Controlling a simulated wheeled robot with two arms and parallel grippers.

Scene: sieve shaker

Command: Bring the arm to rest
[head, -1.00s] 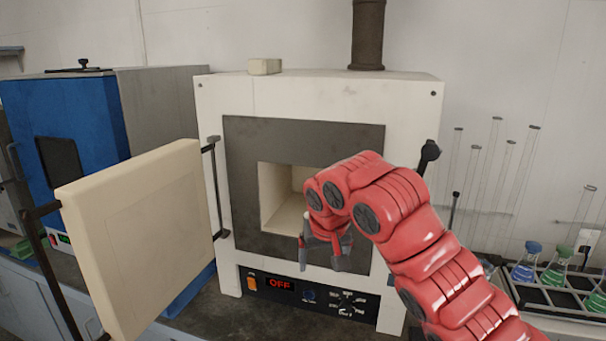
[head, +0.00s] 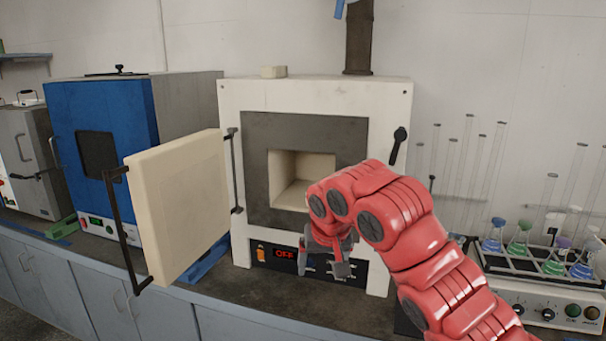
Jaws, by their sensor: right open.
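My right arm comes in from the lower right, red and segmented. Its gripper (head: 326,272) hangs in front of the furnace's control panel, pointing down, with its jaws apart and nothing seen between them. The white furnace (head: 392,235) stands on the bench with its chamber (head: 298,178) open and looking empty. The furnace door (head: 183,203) is swung out to the left. The red display (head: 285,254) reads OFF. My left gripper is not in view.
A blue oven (head: 135,165) stands left of the furnace. A shaker (head: 562,305) with several flasks of coloured liquid sits at the right, with glass cylinders (head: 485,170) behind. The open door stands out over the bench's front edge.

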